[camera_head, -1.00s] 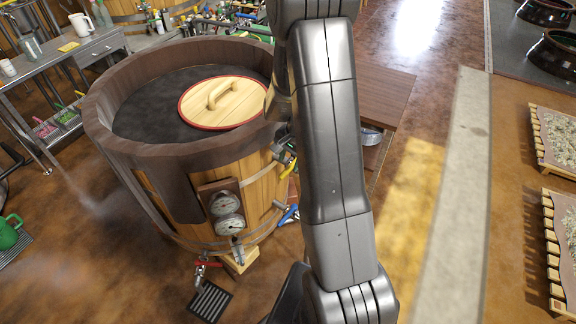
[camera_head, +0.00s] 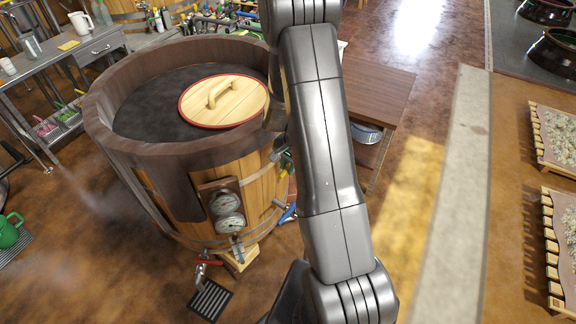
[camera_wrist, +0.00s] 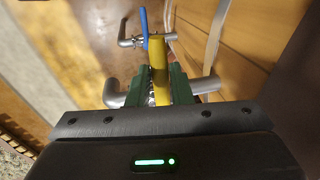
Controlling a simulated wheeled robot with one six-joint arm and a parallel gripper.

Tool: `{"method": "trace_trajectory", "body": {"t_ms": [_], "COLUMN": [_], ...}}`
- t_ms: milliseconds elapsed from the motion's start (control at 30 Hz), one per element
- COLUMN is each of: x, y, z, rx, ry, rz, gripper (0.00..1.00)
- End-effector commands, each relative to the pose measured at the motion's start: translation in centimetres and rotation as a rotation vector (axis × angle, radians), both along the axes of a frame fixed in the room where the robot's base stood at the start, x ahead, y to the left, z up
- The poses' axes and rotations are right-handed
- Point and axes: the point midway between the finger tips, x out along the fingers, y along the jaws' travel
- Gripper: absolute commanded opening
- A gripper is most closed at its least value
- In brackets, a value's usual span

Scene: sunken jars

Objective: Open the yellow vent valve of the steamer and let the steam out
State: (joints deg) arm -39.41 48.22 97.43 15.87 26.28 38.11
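The yellow vent valve handle (camera_wrist: 159,72) stands between the green fingers of my gripper (camera_wrist: 160,82) in the wrist view. The fingers lie close on both sides of it; whether they press on it I cannot tell. A grey metal pipe (camera_wrist: 118,96) shows beside the fingers. The steamer is a wooden-staved tub (camera_head: 170,200) with a dark rim and a round wooden lid (camera_head: 240,97). In the head view my arm hides the gripper and most of the valve area on the steamer's right side. I see no clear steam jet at the valve.
A blue-handled valve (camera_wrist: 144,28) on another pipe is beyond the yellow one. A brown table (camera_head: 380,98) stands behind my arm. The floor right of it is clear.

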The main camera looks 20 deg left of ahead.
Motion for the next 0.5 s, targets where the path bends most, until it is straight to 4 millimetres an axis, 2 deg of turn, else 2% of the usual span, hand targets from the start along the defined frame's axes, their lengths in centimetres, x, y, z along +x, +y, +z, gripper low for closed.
{"method": "trace_trajectory", "body": {"t_ms": [267,500], "x": [0.03,0.0], "y": [-0.08,-0.81], "z": [-0.05,-0.33], "rx": [0.001,0.001], "ry": [-0.001,-0.002], "rz": [0.015,0.111], "gripper": [0.0,0.0]}}
